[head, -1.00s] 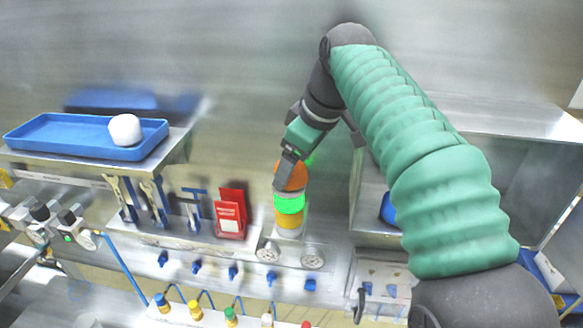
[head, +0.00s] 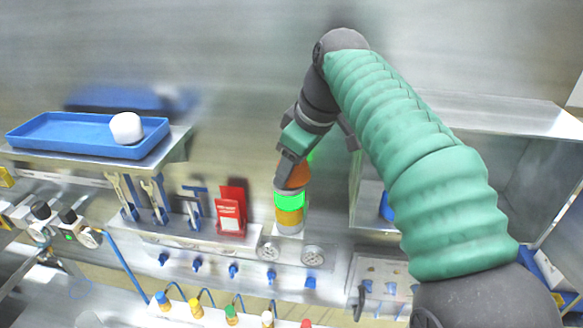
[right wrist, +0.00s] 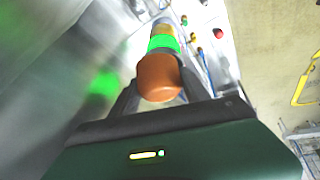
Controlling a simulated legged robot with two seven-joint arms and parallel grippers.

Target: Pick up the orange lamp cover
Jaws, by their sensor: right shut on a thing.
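The orange lamp cover (head: 295,174) is the top part of a small stacked lamp on the metal ledge. Below it are a glowing green band (head: 289,201) and an amber band (head: 289,217). My right gripper (head: 291,170) has come down from above and is shut on the cover. In the right wrist view the rounded orange cover (right wrist: 158,77) sits between the two dark fingers, with the green band (right wrist: 163,42) beyond it. The near finger hides part of the cover in the head view. My left gripper is not in view.
A blue tray (head: 40,135) with a white rounded object (head: 126,128) is on a shelf at left. Red packets (head: 231,208) and hanging tools (head: 154,198) are left of the lamp. A metal shelf box (head: 500,118) stands at right.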

